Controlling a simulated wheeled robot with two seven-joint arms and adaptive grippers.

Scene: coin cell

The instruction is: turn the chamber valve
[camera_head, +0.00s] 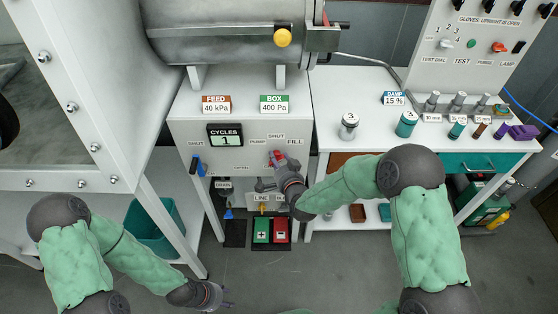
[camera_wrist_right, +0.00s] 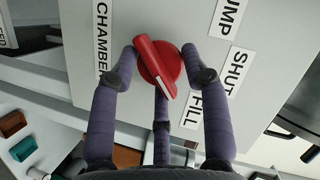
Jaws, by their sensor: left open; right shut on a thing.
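The chamber valve is a red knob with a raised bar handle (camera_wrist_right: 157,62) on the pale panel, beside the CHAMBER label (camera_wrist_right: 102,40). In the head view its red handle (camera_head: 275,157) shows just above my right gripper (camera_head: 267,184). In the right wrist view the purple fingers of my right gripper (camera_wrist_right: 166,62) are around the knob and shut on it. The white-marked end of the handle points down and slightly right, near the FILL label (camera_wrist_right: 191,110). My left gripper (camera_head: 222,297) is open and empty, low over the floor, away from the panel.
A blue-handled valve (camera_head: 199,165) is at the panel's left. A CYCLES display (camera_head: 225,135) reads 1. Green (camera_head: 262,231) and red (camera_head: 281,231) switches are below. A side table (camera_head: 350,100) bears small jars to the right. A teal bin (camera_head: 150,232) stands near my left arm.

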